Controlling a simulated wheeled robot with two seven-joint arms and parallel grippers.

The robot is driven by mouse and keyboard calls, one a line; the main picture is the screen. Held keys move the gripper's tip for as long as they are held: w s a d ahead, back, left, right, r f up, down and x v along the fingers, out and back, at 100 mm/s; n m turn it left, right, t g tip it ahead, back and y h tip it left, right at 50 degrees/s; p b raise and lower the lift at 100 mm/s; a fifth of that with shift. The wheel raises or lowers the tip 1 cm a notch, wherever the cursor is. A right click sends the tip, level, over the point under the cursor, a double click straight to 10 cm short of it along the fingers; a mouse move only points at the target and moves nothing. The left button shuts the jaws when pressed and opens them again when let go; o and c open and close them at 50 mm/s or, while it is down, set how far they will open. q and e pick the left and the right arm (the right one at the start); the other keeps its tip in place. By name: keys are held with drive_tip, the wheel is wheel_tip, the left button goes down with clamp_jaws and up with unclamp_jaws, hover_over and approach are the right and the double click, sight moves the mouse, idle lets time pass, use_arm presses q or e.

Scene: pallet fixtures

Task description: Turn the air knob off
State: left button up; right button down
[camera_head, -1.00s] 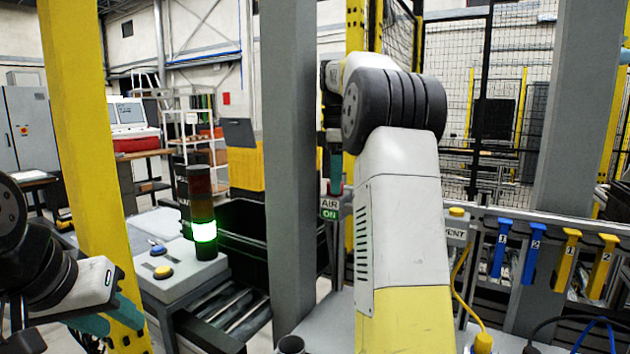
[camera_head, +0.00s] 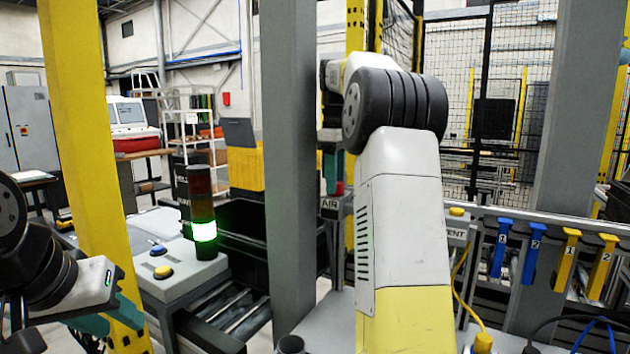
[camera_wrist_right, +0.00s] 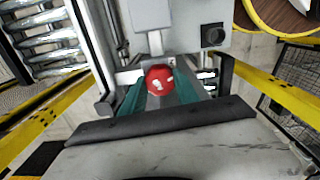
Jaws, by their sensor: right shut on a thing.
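The red air knob (camera_wrist_right: 160,80) sits between the two teal fingers of my right gripper (camera_wrist_right: 158,90) in the right wrist view, with the fingers shut on its sides. A pale mark shows on the knob's face. In the head view a little of the red knob (camera_head: 340,188) shows under my right gripper (camera_head: 333,172), above the label AIR (camera_head: 329,203). My right arm hides much of the fixture there. No lit green ON shows under the label. My left gripper (camera_head: 112,322) is at the lower left, away from the knob; its finger gap is unclear.
A grey post (camera_head: 290,170) stands just left of the knob, and a yellow post (camera_head: 85,150) stands by my left arm. A signal tower (camera_head: 203,230) glows green beside a box with buttons (camera_head: 180,275). Blue and yellow numbered handles (camera_head: 530,252) hang from a rail at right.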

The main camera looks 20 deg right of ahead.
drive_tip(key=m, duration=0.6)
drive_tip(key=shift+m, duration=0.3)
idle(0.5)
drive_tip(key=c, duration=0.9)
unclamp_jaws()
drive_tip(key=shift+r, duration=3.95)
